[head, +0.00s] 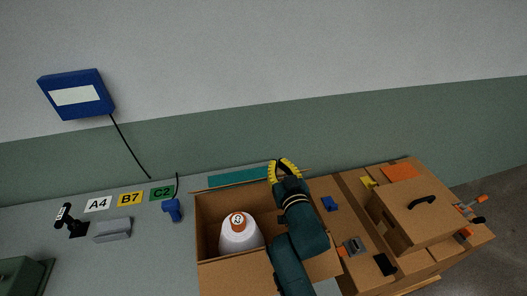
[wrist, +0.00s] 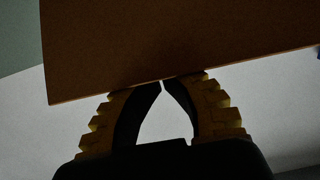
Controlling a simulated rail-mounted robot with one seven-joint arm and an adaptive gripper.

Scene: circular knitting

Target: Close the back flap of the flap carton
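The flap carton (head: 206,225) stands open on the bench, with a white yarn cone (head: 240,238) with an orange top inside it. Its front flap (head: 235,280) and right flap (head: 322,266) are folded outward. The back flap is hard to make out in the head view; only a thin brown edge shows along the back. My gripper (head: 284,170) is at the carton's back right corner, with my arm crossing over its right side. In the wrist view, my gripper (wrist: 163,82) has its fingertips together at the lower edge of a brown cardboard panel (wrist: 180,45), likely the flap; contact is unclear.
A closed brown box (head: 415,215) with a black handle stands on the wooden surface to the right, among small tools. A teal mat (head: 238,177) lies behind the carton. A blue tool (head: 172,208) and a grey block (head: 112,229) are left.

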